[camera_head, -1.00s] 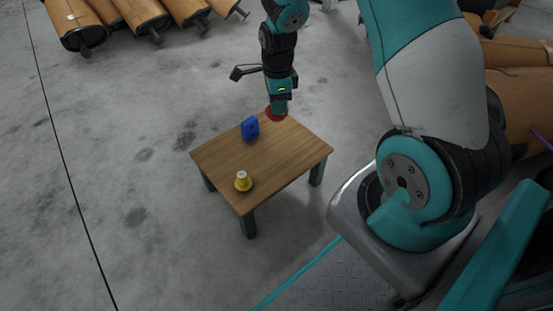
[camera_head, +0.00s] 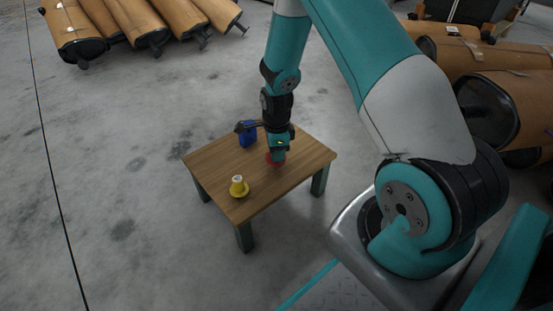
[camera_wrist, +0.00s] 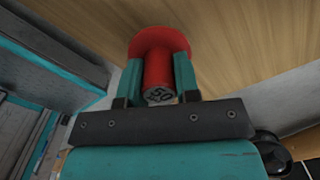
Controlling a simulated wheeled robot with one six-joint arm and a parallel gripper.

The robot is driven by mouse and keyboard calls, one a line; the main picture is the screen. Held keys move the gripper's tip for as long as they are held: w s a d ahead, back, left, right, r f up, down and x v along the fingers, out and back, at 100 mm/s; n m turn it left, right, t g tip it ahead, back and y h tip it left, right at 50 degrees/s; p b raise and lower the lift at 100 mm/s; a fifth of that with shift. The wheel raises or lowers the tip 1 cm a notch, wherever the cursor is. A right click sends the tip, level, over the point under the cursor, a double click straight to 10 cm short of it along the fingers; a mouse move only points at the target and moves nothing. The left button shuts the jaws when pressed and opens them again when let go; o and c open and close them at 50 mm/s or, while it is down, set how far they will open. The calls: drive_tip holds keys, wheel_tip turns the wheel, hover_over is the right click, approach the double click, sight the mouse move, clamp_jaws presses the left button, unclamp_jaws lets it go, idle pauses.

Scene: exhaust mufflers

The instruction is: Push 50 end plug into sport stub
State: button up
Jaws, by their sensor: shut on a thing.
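My gripper (camera_head: 276,154) is over the right half of the small wooden table (camera_head: 218,160). In the wrist view my gripper (camera_wrist: 157,65) is shut on a red flanged plug (camera_wrist: 158,75). A yellow flanged part (camera_head: 239,187) with a pale top stands upright near the front.
The tabletop between the yellow part and my gripper is clear. Bare concrete floor (camera_head: 130,180) surrounds the table. Large brown mufflers (camera_head: 125,20) lie at the back left, and more (camera_head: 505,105) lie at the right.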

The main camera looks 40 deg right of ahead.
drive_tip(key=shift+f, duration=0.95)
drive_tip(key=shift+f, duration=0.2)
drive_tip(key=o, duration=0.9)
drive_tip(key=shift+f+b, duration=0.1)
drive_tip(key=shift+b, duration=0.35)
